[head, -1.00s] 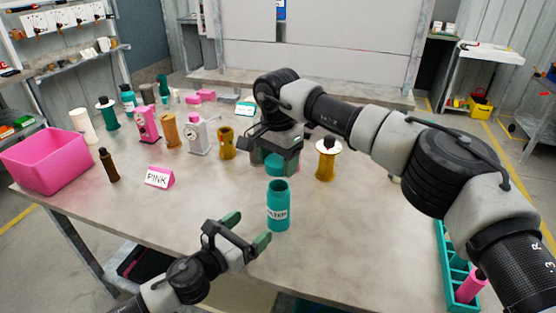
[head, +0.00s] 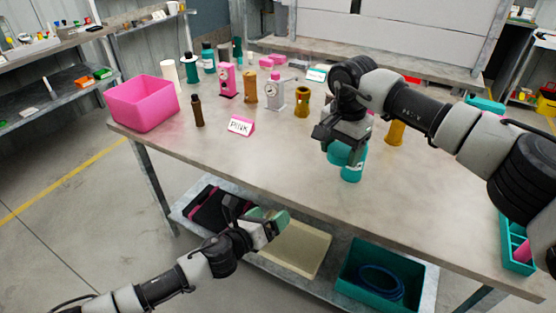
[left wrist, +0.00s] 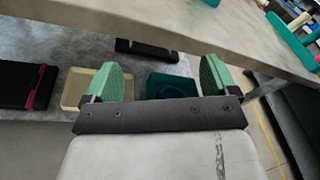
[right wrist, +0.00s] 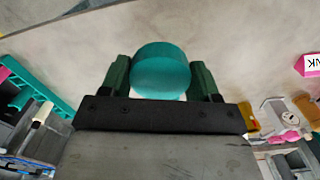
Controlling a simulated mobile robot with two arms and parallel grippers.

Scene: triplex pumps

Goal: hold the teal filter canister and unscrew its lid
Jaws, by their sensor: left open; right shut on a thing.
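The teal filter canister (head: 352,171) stands upright on the table near its front edge. My right gripper (head: 344,140) is shut on the round teal lid (head: 340,154) and holds it by the canister's top. The lid overlaps the canister in the head view, so whether they touch is unclear. The right wrist view shows the lid (right wrist: 162,72) between both green fingers. My left gripper (head: 268,228) is open and empty, in front of the table and below its top. The left wrist view shows its fingers (left wrist: 160,82) apart.
A pink bin (head: 145,103), a PINK sign (head: 240,125), a dark brown bottle (head: 198,110) and several pump parts stand on the table. Its near middle is clear. A lower shelf holds a beige tray (head: 300,248) and a teal crate (head: 350,280).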

